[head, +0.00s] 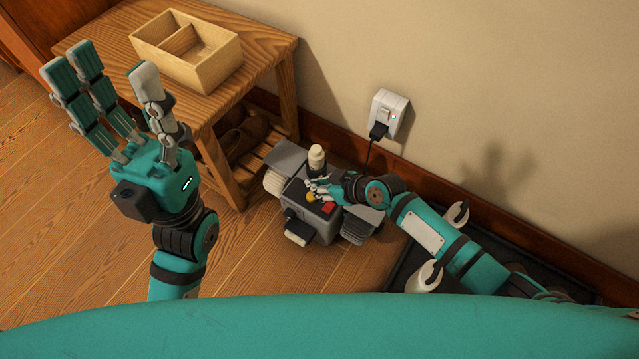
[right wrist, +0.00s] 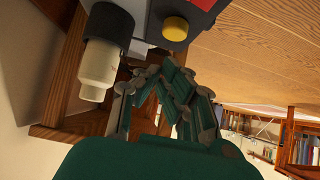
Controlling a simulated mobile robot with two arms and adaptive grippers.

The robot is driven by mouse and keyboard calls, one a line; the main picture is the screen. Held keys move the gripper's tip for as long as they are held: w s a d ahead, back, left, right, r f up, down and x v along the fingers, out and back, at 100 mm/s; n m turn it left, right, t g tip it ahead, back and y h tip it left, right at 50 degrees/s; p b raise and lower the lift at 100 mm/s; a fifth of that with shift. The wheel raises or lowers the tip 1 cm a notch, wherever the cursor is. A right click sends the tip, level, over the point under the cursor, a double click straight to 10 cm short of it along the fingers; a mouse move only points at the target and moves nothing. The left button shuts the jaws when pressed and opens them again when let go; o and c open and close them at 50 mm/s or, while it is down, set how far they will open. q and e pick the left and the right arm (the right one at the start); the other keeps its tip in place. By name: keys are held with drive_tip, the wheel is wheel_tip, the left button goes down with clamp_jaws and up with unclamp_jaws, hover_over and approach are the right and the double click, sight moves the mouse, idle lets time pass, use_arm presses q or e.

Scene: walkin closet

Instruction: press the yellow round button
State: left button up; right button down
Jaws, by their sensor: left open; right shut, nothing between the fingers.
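The yellow round button (head: 310,197) sits on top of a grey device (head: 325,222) on the floor by the wall. It shows clearly in the right wrist view (right wrist: 176,28), just beyond my right fingertips, with a small gap in the picture. My right gripper (head: 322,187) is shut and empty over the device, close to the button; it also shows in the right wrist view (right wrist: 164,72). Whether it touches the button is hard to tell. My left gripper (head: 104,72) is raised at the left, open and empty, away from the device.
A white bottle-like part in a dark holder (head: 316,158) stands beside the button, and a red patch (head: 328,208) lies near it. A wooden bench (head: 222,105) with a wooden box (head: 186,48) stands left. A wall outlet (head: 390,110) holds a plugged cord.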

drive_tip(key=p+v, duration=0.3)
drive_tip(key=v, duration=0.6)
drive_tip(key=shift+s+d+r, duration=0.15)
drive_tip(key=shift+s+r, duration=0.05)
drive_tip(key=shift+r, duration=0.1)
idle(0.3)
